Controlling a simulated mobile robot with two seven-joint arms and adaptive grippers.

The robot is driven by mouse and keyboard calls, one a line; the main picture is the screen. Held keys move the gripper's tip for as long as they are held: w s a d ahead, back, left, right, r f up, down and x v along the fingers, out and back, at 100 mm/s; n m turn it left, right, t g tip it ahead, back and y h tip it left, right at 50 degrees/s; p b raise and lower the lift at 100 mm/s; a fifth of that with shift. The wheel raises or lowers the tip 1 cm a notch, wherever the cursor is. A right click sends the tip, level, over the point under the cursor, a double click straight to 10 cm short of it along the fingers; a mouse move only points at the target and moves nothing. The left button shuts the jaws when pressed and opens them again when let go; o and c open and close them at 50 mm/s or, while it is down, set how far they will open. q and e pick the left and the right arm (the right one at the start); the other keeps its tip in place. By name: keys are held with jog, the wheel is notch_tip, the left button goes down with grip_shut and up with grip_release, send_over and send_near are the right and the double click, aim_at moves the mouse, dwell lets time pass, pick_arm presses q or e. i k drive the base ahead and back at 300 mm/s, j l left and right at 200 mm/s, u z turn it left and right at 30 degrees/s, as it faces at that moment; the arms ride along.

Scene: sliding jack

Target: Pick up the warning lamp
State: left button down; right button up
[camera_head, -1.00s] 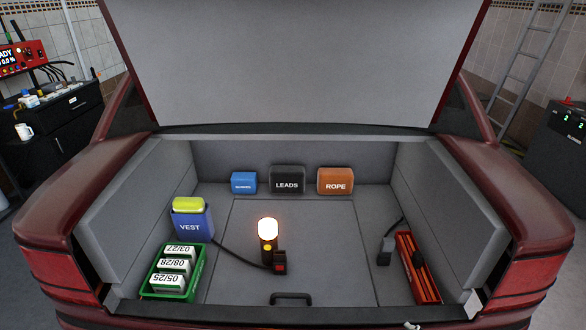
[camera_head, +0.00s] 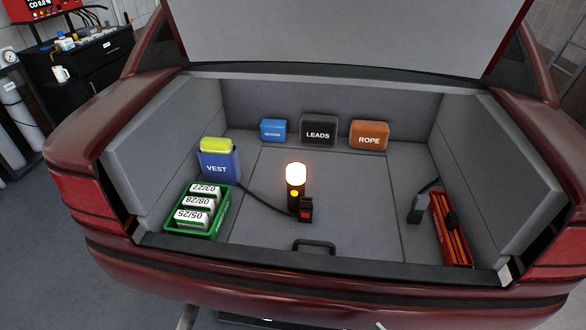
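The warning lamp (camera_head: 296,187) stands upright on the trunk floor near the middle. It has a glowing white top, a black body and a yellow spot on its front. A small black block with a red face (camera_head: 305,210) is right beside its base, and a black cable runs from there to the left. Neither of my grippers can be made out in the head view.
The trunk holds a blue VEST box (camera_head: 219,165), a green tray (camera_head: 213,229) of dated packs, LEADS (camera_head: 319,130) and ROPE (camera_head: 369,135) bags, and a red tray (camera_head: 453,230). A handle (camera_head: 314,246) lies before the lamp. The rear sill (camera_head: 330,268) crosses the front.

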aim_at(295, 171)
jog(key=k+l+z, duration=0.1)
jog(key=l+z, duration=0.2)
jog(key=l, duration=0.9)
jog(key=l+z, duration=0.3)
jog(key=l, duration=0.9)
jog(key=i+j, duration=0.35)
jog(key=j, duration=0.25)
